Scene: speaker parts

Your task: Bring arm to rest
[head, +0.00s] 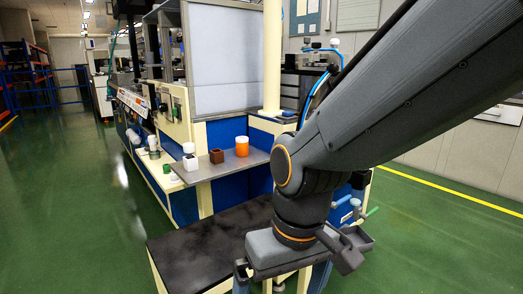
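My arm reaches in from the upper right of the head view and bends down at its wrist. My gripper (295,267) hangs at the bottom, in front of the right part of the dark tabletop (200,248). Its two dark fingers stand wide apart and I see nothing held between them. The lower ends of the fingers are close to the bottom of the picture. The forearm and wrist hide part of the machine behind them.
A cream post (272,60) stands behind. Green floor (60,200) is clear at left.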

